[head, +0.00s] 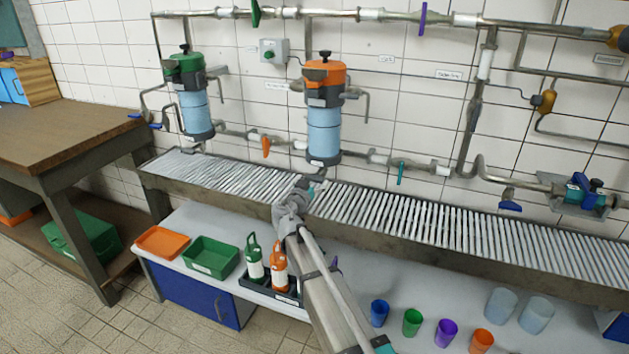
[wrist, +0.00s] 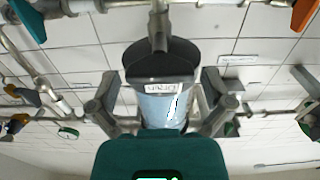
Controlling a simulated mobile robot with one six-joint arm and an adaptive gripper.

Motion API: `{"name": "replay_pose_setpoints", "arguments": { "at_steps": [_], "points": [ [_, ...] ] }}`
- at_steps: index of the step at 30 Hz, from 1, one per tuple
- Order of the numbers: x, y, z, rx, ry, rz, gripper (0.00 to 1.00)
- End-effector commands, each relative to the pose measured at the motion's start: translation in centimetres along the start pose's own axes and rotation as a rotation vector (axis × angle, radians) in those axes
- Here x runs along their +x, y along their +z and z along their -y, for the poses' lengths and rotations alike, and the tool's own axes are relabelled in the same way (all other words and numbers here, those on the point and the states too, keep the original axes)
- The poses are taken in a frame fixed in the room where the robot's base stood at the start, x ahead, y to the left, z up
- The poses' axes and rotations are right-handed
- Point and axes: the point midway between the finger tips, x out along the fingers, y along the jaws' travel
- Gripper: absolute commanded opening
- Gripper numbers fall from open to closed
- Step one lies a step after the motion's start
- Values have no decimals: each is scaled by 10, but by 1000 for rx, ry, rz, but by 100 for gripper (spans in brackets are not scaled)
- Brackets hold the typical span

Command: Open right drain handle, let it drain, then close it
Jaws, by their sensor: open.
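The right filter (head: 324,130) has an orange top, a light blue body and a dark base, and hangs on the wall above the grated trough. Its drain pipe (head: 316,172) runs down from the base; the same pipe shows in the wrist view (wrist: 158,25). I cannot make out the drain handle; it may be hidden behind my gripper. My gripper (head: 303,186) is just below the filter, over the trough. In the wrist view my gripper (wrist: 159,98) is open, with one finger on each side of the filter in the picture and nothing visibly held.
The left filter (head: 194,100) has a green top. An orange handle (head: 265,145) and a teal handle (head: 401,173) sit on the pipe beside the right filter. The grated trough (head: 450,221) runs below; bottles, trays and cups stand on the lower shelf.

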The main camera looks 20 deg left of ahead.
Motion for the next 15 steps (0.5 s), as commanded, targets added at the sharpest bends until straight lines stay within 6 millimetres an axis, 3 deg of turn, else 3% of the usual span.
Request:
{"name": "replay_pose_setpoints", "arguments": {
  "at_steps": [4,15],
  "points": [
    [9,0,0,0,0,0,100],
    [10,0,0,0,-1,0,98]
  ]
}}
